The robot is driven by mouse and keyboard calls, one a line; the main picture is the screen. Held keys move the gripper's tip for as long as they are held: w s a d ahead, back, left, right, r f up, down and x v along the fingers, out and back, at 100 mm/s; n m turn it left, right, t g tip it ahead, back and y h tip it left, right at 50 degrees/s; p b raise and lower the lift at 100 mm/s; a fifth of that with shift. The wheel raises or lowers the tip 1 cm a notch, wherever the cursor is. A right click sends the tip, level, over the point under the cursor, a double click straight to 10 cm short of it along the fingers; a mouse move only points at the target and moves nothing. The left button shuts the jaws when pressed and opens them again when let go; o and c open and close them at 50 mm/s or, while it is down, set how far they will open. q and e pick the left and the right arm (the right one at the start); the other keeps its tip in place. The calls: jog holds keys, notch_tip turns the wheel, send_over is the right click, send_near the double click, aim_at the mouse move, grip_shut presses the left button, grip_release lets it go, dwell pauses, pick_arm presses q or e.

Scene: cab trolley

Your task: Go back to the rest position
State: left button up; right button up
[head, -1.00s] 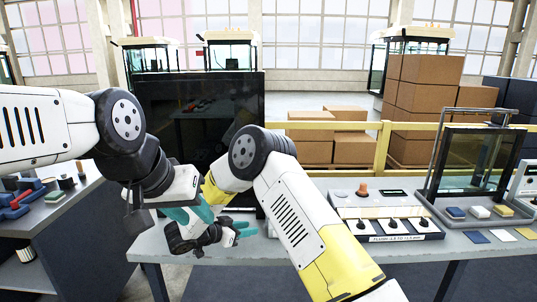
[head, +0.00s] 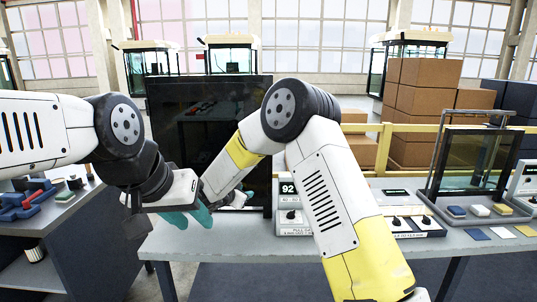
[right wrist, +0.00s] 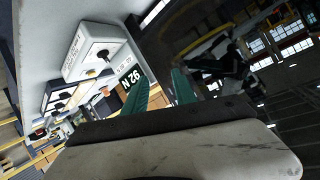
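My left gripper (head: 189,217) hangs left of centre in the head view, above the bench's left end. Its two teal fingers show with a gap between them and nothing in it. My right arm is bent, its elbow high near the middle, its forearm running down to the left. My right gripper (head: 238,198) is small and partly hidden close beside the left wrist, in front of the dark panel. In the right wrist view its two teal fingers (right wrist: 160,92) stand apart with nothing between them.
The grey bench (head: 215,238) carries a box marked 92 (head: 288,190), a knob panel (head: 408,226) and a framed glass pane (head: 474,165). A dark panel (head: 190,125) stands behind. A side table with blue tools (head: 25,203) is at left. Cartons (head: 425,100) stand behind a yellow rail.

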notch_tip(320, 180, up, 13)
jog(key=d+n+t+y, duration=0.1)
jog(key=n+y, duration=0.1)
jog(key=y, duration=0.3)
jog(key=s+d+r+n+y, duration=0.4)
jog(key=s+r, duration=0.2)
jog(key=r, duration=0.2)
jog(key=s+d+f+n+g, duration=0.1)
jog(key=s+d+f+g, duration=0.1)
jog(key=s+d, duration=0.4)
jog(key=s+d+f+g+h, duration=0.1)
jog(key=s+d, duration=0.5)
jog(key=s, duration=0.9)
jog(key=s+d+f+n+g+h, duration=0.1)
jog(key=s+d+f+g, duration=0.2)
jog(key=s+d, duration=0.3)
jog(key=s+g, duration=0.1)
jog(key=s, duration=0.3)
jog(key=shift+s+n, duration=0.15)
jog(key=shift+n, duration=0.15)
